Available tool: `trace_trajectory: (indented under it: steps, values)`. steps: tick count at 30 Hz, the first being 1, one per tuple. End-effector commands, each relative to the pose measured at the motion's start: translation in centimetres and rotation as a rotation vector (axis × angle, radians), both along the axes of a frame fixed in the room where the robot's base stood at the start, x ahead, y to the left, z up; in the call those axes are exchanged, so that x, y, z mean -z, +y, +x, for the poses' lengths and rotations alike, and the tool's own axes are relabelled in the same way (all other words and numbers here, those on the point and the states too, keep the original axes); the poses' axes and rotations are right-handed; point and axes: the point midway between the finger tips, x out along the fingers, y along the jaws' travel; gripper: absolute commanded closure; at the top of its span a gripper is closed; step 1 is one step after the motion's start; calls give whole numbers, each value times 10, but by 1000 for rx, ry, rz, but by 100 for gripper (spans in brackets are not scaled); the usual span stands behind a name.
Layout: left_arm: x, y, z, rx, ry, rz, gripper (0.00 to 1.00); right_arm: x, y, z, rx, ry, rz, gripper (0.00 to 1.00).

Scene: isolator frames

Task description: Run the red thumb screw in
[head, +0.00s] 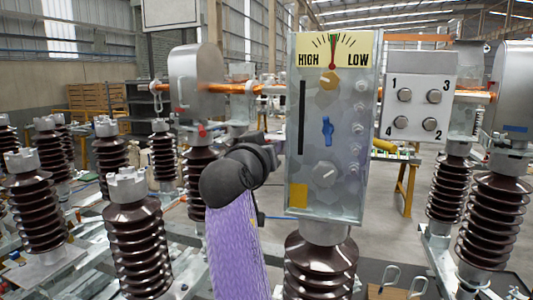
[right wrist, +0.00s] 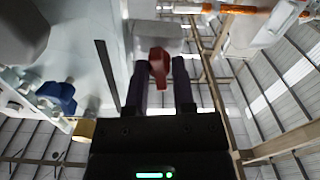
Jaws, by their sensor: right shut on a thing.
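The red thumb screw (right wrist: 158,66) shows in the right wrist view between the two dark fingers of my right gripper (right wrist: 160,72), which is shut on it. A pale block (right wrist: 158,30) lies just beyond it. In the head view my purple right arm rises to the left side of the clear-fronted instrument box (head: 298,205); the fingers and the screw cannot be made out there. The box carries a HIGH/LOW dial (head: 333,50) with a red needle near the middle, and a blue knob (head: 327,130). My left gripper is not in view.
A grey panel with numbered bolts (head: 420,95) stands right of the box. Brown ribbed insulators (head: 137,235) crowd the left; more stand at the right (head: 495,215). An orange bar (head: 265,89) runs behind. A black slotted strip (right wrist: 108,78) is close to the right fingers.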

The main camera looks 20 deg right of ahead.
Motion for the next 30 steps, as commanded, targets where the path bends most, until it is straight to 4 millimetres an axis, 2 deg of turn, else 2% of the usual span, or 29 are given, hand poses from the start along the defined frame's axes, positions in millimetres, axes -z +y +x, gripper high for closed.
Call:
trace_trajectory:
  steps: [22,23,24,25,30]
  values:
    - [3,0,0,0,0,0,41,-2,0,0,0,-52,66,100]
    - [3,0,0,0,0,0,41,-2,0,0,0,-52,66,67]
    - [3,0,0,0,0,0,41,-2,0,0,0,-52,66,58]
    - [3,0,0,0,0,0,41,-2,0,0,0,-51,66,55]
    - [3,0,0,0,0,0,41,-1,0,0,-1,-49,67,55]
